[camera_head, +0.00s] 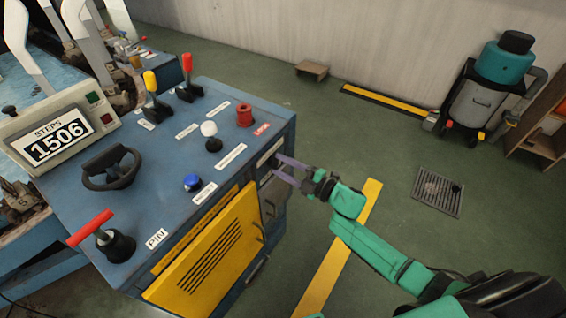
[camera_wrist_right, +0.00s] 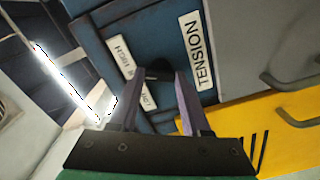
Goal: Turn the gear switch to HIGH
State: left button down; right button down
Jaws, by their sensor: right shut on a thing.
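The gear switch (camera_wrist_right: 158,72) is a small dark knob on the blue side of the console, in the right wrist view. A white label beside it reads HIGH (camera_wrist_right: 121,48) at its upper end and LOW at its lower end. My right gripper (camera_wrist_right: 155,85) has its two purple fingers on either side of the knob, shut on it. In the head view the right gripper (camera_head: 276,168) reaches the console's right side; the switch itself is hard to make out there. Which way the switch points is unclear. My left gripper is not in view.
A TENSION label (camera_wrist_right: 197,50) sits beside the switch. A yellow vented door (camera_head: 212,255) with handles is below. The console top (camera_head: 150,190) carries levers, knobs, a wheel and a 1506 steps display (camera_head: 60,140). Open green floor (camera_head: 330,130) lies to the right.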

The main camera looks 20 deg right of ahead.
jog(key=shift+m+p, duration=0.7)
jog(key=shift+m, duration=1.2)
jog(key=shift+f, duration=0.1)
jog(key=shift+c, duration=1.8)
grip_release()
jog(key=v, duration=1.4)
jog(key=shift+s+p, duration=0.3)
jog(key=shift+p, duration=0.05)
jog(key=shift+d, duration=0.2)
